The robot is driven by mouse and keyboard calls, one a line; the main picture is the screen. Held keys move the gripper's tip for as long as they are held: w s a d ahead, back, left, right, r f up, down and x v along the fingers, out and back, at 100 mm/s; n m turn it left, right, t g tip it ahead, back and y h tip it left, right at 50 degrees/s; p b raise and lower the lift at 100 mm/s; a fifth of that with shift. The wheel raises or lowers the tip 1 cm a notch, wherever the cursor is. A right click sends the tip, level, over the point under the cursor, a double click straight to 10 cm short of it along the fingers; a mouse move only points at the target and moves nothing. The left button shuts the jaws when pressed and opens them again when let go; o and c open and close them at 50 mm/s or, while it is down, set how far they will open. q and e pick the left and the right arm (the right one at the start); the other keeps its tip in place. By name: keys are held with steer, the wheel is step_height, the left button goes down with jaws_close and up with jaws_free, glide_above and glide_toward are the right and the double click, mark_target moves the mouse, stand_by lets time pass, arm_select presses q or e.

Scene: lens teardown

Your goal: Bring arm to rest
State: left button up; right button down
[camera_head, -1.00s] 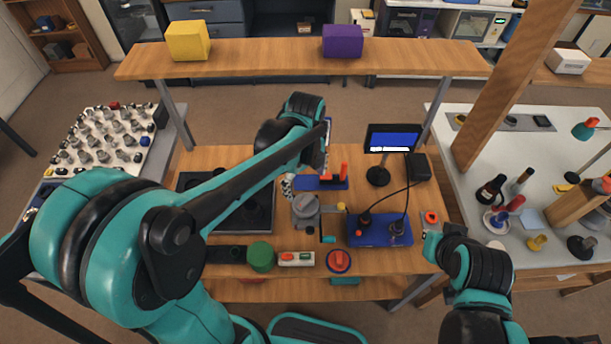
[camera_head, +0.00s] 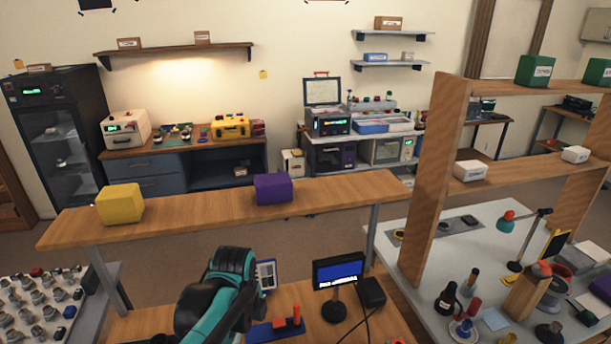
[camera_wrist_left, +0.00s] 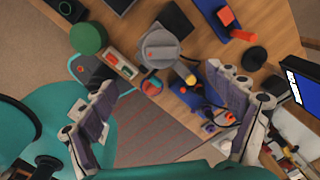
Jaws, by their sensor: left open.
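My left arm (camera_head: 215,295) shows at the bottom of the head view, reaching over the wooden workbench (camera_head: 375,325). Its wrist hides the left gripper there. In the left wrist view my left gripper (camera_wrist_left: 168,82) has its two grey fingers spread wide with nothing between them. It hangs above the bench, with a grey round device (camera_wrist_left: 160,50), a green cylinder (camera_wrist_left: 88,38) and a red round button (camera_wrist_left: 151,87) below and beyond the fingers. My right gripper is outside the head view and I cannot make it out in the wrist view.
A shelf (camera_head: 330,200) with a yellow box (camera_head: 120,204) and a purple box (camera_head: 272,188) spans behind the arm. A small monitor (camera_head: 338,272) stands just right of it. A tray of metal parts (camera_head: 50,305) is at left, a cluttered white table (camera_head: 420,255) at right.

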arm_select(q)
steer(key=s+a+f+n+t+b, duration=0.2)
steer(key=s+n+t, duration=0.1)
steer(key=n, duration=0.7)
steer(key=s+a+f+n+t+b, duration=0.2)
steer(key=s+n, duration=0.4)
steer(key=n, duration=0.5)
steer(key=shift+t+b, duration=0.5)
steer(key=shift+t, duration=0.2)
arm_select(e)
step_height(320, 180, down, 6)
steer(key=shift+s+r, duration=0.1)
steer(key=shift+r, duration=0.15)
arm_select(q)
steer(key=shift+s+f, duration=0.1)
steer(key=shift+s, duration=0.05)
